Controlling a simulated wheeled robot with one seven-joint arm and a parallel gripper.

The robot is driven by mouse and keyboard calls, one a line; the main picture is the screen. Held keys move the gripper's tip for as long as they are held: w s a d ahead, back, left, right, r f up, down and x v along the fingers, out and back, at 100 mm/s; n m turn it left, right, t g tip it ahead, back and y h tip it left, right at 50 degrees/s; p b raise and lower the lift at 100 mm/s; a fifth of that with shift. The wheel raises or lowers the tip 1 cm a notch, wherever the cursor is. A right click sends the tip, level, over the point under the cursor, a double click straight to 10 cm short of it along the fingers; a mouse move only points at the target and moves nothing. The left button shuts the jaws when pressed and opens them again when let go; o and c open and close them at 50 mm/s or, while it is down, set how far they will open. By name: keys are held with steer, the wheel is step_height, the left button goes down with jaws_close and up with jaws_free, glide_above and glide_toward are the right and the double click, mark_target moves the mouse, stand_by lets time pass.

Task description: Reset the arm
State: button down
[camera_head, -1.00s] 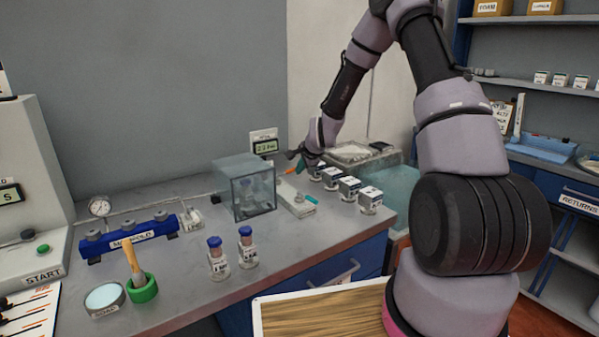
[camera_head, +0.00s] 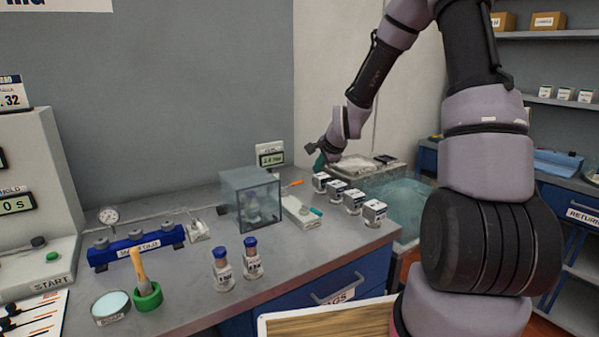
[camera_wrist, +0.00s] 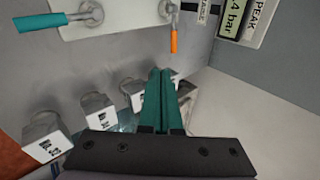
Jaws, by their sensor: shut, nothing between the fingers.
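My arm rises at the right of the head view and reaches over the back of the bench. My gripper (camera_head: 320,160) hangs in the air above the row of labelled containers near the back wall. In the wrist view, the gripper's two teal fingers (camera_wrist: 164,100) lie together, shut and empty. The labelled containers (camera_head: 353,200) stand upright on the bench below and are apart from the fingers. They also show at the lower left of the wrist view (camera_wrist: 98,112).
A clear box (camera_head: 252,200) stands left of the containers, with a white device (camera_head: 300,212) beside it. Two blue-capped bottles (camera_head: 222,268) stand at the front. A blue manifold (camera_head: 137,245) and green cup (camera_head: 147,296) sit at left. A basin (camera_head: 405,205) lies to the right.

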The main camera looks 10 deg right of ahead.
steer(key=s+d+r+n+h, duration=0.15)
steer(key=s+r+n, duration=0.45)
steer(key=s+r, duration=1.05)
steer(key=s+d+r+n, duration=0.1)
steer(key=s+r, duration=0.3)
steer(key=s, duration=0.4)
steer(key=s+d+r+n+y, duration=0.1)
steer(key=s+r+n, duration=0.2)
steer(key=s, duration=0.5)
steer(key=shift+s+r+n+g, duration=0.2)
steer(key=shift+r+n+g, duration=0.1)
steer(key=shift+r, duration=0.3)
stand_by(4.2)
